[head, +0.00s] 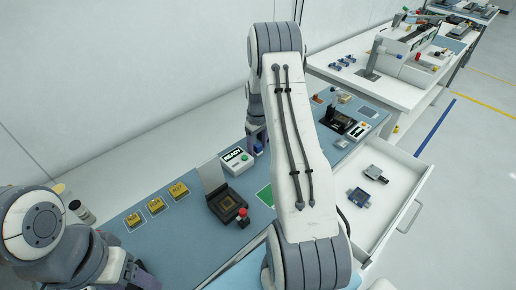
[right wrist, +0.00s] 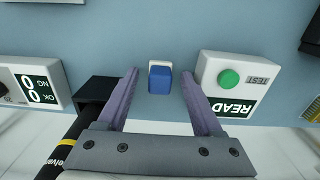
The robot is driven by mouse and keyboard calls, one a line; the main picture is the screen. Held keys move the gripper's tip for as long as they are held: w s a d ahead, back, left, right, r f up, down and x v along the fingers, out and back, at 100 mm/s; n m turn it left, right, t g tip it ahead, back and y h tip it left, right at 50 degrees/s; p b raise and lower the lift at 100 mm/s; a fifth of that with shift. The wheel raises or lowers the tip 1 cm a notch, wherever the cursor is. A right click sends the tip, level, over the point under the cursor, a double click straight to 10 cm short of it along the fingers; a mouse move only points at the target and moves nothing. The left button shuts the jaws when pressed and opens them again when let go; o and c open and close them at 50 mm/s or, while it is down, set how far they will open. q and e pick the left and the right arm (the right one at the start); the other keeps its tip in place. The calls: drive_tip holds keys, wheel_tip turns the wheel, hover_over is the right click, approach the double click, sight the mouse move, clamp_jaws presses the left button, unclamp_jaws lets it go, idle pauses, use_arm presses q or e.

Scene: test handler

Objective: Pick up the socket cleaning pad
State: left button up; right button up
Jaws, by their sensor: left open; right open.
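A small block, blue with a white end (right wrist: 160,80), which looks like the socket cleaning pad, lies on the blue-grey bench top in the right wrist view. My right gripper (right wrist: 161,74) is open, with one purple finger on each side of the block and a visible gap on both sides. The block also shows as a blue patch in the head view (head: 259,147), partly hidden by my right gripper (head: 257,138). My left gripper (head: 142,276) is low at the left of the head view, its fingers hard to make out.
A white READY box with a green button (right wrist: 229,77) stands close right of the block. A black box (right wrist: 95,90) and a counter display (right wrist: 37,87) are to the left. A lidded socket fixture (head: 228,204) stands nearer. An open drawer (head: 400,190) holds two devices.

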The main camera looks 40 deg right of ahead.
sight(258, 145)
clamp_jaws()
drive_tip(key=shift+r, duration=0.1)
wheel_tip(258, 145, up, 4)
drive_tip(key=shift+f+b, duration=0.1)
drive_tip(key=shift+b, duration=0.7)
drive_tip(key=s+d+r+b, duration=0.2)
drive_tip(key=s+d+r, duration=0.3)
drive_tip(key=s, duration=0.5)
wheel_tip(258, 145, up, 2)
drive_tip(key=shift+s+d+r, duration=0.1)
drive_tip(key=shift+s+d, duration=0.1)
drive_tip(key=c, duration=0.6)
unclamp_jaws()
clamp_jaws()
